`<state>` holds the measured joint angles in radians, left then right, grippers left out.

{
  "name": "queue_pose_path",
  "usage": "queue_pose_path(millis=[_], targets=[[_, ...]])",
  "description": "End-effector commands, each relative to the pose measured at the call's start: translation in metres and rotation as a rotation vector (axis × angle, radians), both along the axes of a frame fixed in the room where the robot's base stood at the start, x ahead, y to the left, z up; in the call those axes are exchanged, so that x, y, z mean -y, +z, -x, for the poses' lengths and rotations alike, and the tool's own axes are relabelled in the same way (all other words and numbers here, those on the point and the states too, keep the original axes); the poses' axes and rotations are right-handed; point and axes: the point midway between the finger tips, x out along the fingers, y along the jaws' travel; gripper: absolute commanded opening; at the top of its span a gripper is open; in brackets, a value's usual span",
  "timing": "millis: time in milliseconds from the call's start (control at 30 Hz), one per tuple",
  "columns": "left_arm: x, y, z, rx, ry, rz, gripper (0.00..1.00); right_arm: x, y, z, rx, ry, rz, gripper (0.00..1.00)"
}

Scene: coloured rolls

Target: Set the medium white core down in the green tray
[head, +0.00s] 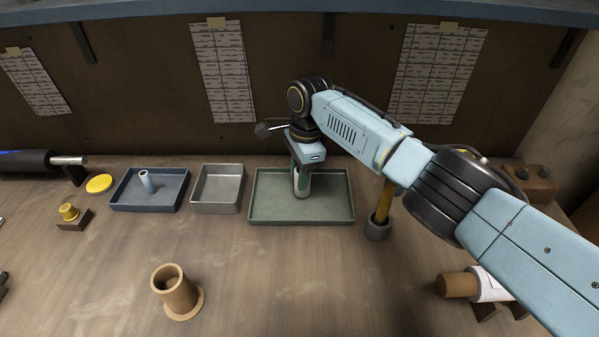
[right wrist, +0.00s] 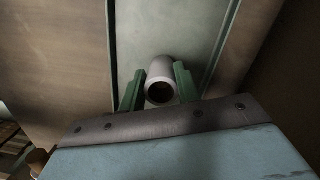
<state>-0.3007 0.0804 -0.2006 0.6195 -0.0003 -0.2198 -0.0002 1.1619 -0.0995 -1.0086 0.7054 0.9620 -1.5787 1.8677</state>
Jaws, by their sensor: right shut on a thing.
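In the right wrist view, the green fingers of the gripper (right wrist: 160,87) flank the white core (right wrist: 161,68), whose hollow end faces the camera. The green tray's floor (right wrist: 150,30) lies beyond it. My left gripper is not in view.
Left of the green tray are a grey tray (head: 218,208) and a blue tray (head: 125,203) holding a light blue core (head: 147,181). A brown flanged tube (head: 180,292) stands in front. A grey cup (head: 377,229) with a yellow rod stands close to the green tray's right side.

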Motion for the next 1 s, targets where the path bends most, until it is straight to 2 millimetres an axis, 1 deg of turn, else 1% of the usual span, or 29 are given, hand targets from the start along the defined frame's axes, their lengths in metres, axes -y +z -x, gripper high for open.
queue_pose_path(millis=[700, 733, 900, 1000], targets=[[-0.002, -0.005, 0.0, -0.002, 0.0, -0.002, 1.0, 0.0, -0.013, 0.0, 0.0, 0.0, 0.0, 0.0], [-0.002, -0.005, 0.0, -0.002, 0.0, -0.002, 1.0, 0.0, -0.012, 0.0, 0.001, 0.0, 0.0, 0.36], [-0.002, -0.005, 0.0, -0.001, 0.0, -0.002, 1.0, 0.0, -0.012, 0.0, 0.0, 0.0, 0.0, 0.57], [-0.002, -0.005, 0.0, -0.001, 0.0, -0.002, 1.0, 0.0, -0.012, 0.0, 0.0, 0.0, 0.0, 0.57]])
